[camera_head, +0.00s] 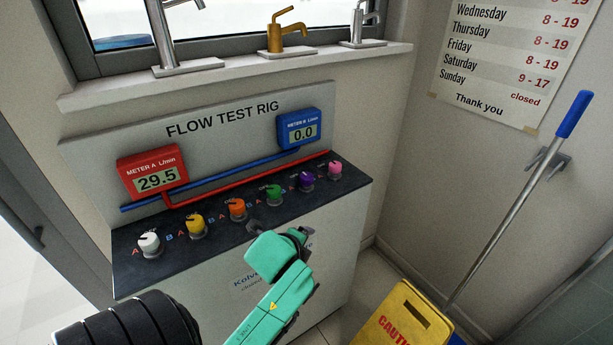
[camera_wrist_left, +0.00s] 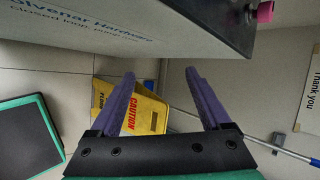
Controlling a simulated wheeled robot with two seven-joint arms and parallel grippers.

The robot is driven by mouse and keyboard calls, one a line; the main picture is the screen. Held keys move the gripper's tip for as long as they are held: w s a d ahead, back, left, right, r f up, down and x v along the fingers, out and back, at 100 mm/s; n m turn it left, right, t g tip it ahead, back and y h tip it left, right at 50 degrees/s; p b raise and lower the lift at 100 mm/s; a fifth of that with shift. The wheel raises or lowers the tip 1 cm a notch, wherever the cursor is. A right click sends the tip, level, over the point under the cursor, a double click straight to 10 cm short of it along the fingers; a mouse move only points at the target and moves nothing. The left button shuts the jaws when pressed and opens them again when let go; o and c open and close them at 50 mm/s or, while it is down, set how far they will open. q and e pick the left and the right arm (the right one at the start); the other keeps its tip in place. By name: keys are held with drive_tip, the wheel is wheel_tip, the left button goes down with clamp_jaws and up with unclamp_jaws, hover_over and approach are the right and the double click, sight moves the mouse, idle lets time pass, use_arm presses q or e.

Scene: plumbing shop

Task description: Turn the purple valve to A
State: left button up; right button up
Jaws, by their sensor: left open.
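The purple valve (camera_head: 305,181) is a small knob on the dark sloped panel (camera_head: 130,268) of the flow test rig, between a green knob (camera_head: 273,194) and a pink knob (camera_head: 334,169). Which letter it points to is too small to tell. My left gripper (camera_head: 301,234) is in front of the panel, below the purple valve and apart from it. In the wrist view its two purple fingers (camera_wrist_left: 160,85) are spread and empty. The pink knob also shows at that view's top right (camera_wrist_left: 265,12). My right gripper is out of view.
White (camera_head: 149,243), yellow (camera_head: 195,225) and orange (camera_head: 237,208) knobs line the panel's left. Red meter A (camera_head: 152,172) reads 29.5; blue meter B (camera_head: 299,129) reads 0.0. A yellow caution sign (camera_head: 400,315) and a mop handle (camera_head: 510,205) stand at right.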

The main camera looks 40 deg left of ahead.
sight(306, 177)
use_arm(q)
drive_tip(key=w+a+r+m+t+y, duration=0.4)
drive_tip(key=a+r+m, duration=0.3)
drive_tip(key=r+m, duration=0.45)
drive_tip(key=shift+m+h, duration=0.4)
drive_tip(key=shift+m, duration=0.55)
drive_tip(key=x, duration=1)
drive_tip(key=d+f+x, duration=0.1)
drive_tip(key=x, duration=0.5)
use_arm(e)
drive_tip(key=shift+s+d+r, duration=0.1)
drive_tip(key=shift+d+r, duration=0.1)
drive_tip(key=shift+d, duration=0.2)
use_arm(q)
drive_tip(key=shift+c, duration=0.3)
